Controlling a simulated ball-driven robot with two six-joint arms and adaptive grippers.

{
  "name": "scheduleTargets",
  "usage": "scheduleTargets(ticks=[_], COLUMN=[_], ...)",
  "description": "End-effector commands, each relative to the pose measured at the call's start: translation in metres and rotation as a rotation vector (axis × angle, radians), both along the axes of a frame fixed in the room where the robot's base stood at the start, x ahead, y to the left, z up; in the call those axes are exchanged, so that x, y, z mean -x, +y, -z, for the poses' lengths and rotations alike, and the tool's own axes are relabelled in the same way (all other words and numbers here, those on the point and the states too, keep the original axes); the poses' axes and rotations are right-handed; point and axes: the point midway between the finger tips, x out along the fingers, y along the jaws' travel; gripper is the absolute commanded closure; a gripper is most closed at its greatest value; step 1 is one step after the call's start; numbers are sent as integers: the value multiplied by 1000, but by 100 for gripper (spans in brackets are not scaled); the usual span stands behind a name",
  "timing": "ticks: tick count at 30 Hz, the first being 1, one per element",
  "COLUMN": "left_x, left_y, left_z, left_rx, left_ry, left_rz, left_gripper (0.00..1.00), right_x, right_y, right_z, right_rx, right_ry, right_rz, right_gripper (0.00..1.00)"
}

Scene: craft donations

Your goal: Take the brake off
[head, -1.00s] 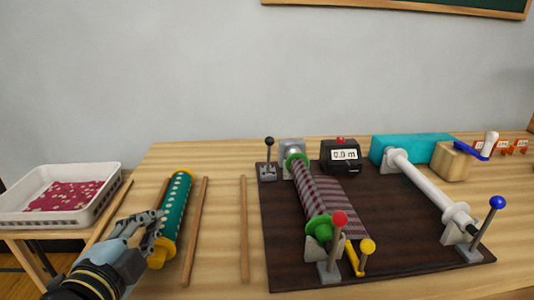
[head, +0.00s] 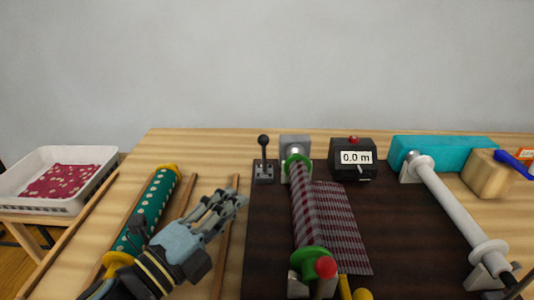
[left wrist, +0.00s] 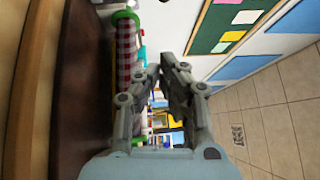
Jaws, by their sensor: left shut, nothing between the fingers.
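Levers stand on the dark board (head: 345,206): a black-knobbed one (head: 263,152) upright at its back left corner, a red-knobbed one (head: 326,267) at the front by the checked cloth roll (head: 304,208), and a yellow-knobbed one (head: 361,294) beside it, cut by the lower edge. No label tells which is the brake. My left gripper (head: 238,197) is shut and empty, left of the board, in front of the black-knobbed lever and apart from it. The left wrist view shows its fingers (left wrist: 166,72) together and the cloth roll (left wrist: 126,55) beyond. My right gripper is not in view.
A green dotted roll (head: 150,215) and wooden rods lie under and left of my left arm. A counter (head: 355,158) reading 0.0 m stands at the board's back. A white roller (head: 448,204) lies right. A white basket (head: 75,200) stands far left.

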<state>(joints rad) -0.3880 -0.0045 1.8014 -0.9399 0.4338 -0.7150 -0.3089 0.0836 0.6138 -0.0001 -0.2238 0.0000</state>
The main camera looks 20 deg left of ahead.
Motion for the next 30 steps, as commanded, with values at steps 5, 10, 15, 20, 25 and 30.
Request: scheduleTargets(ticks=[5,10,15,20,25,30], left_x=[-8,-33,-68,-98,-119,-129], left_y=[-2,-11,-24,-35,-22,-17], left_z=[-2,-6,-9,-12,-13,-14], left_rx=[2,2,3,3,-1,1], left_ry=[-3,-3,-3,-2,-2,-1], left_rz=[-2,-2,-1,-1,-1,-2], left_gripper=[100,100,100,100,100,100], right_x=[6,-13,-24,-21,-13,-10], right_y=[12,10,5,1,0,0], right_z=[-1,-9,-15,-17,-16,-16], right_rx=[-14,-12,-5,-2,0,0], right_ry=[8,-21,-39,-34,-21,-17], right_rz=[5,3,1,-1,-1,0], right_gripper=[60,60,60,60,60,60])
